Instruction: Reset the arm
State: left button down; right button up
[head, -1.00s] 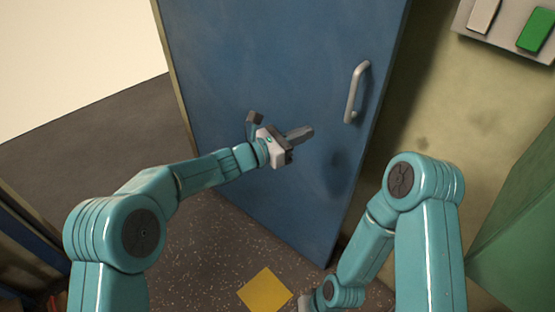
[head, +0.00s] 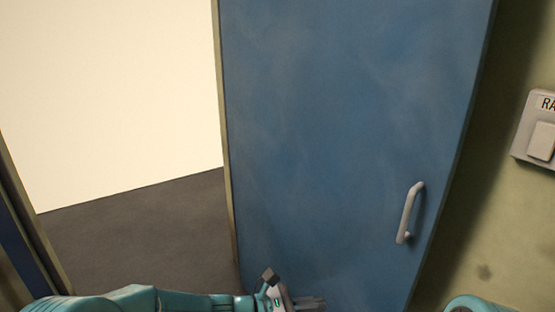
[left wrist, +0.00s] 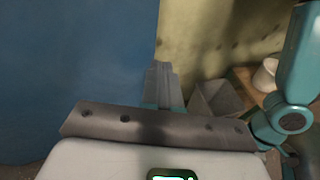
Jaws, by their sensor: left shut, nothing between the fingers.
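My left gripper (head: 318,303) is at the bottom edge of the head view, in front of the lower part of a blue door. It is shut and empty. In the left wrist view its fingers (left wrist: 160,85) are together with nothing between them. My left arm reaches in from the lower left. Only a rounded bit of my right arm (head: 478,303) shows at the lower right of the head view. More of the right arm shows at the right of the left wrist view, but I cannot make out its gripper.
The blue door (head: 340,120) stands open with a grey handle (head: 410,212) near its right edge. Left of it is an opening with dark floor (head: 140,230). A wall panel (head: 540,130) is at the right. A grey bin (left wrist: 215,102) shows in the left wrist view.

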pick_arm(q)
jog(key=s+a+f+m+g+y+p, duration=0.3)
jog(key=s+a+f+m+y, duration=0.7)
jog(key=s+a+f+m, duration=0.8)
jog(key=s+a+f, duration=0.3)
jog(key=s+f, duration=0.2)
jog(key=f, duration=0.1)
jog(key=shift+s+y+p, duration=0.3)
jog(key=shift+y+p, duration=0.1)
jog(key=shift+a, duration=0.25)
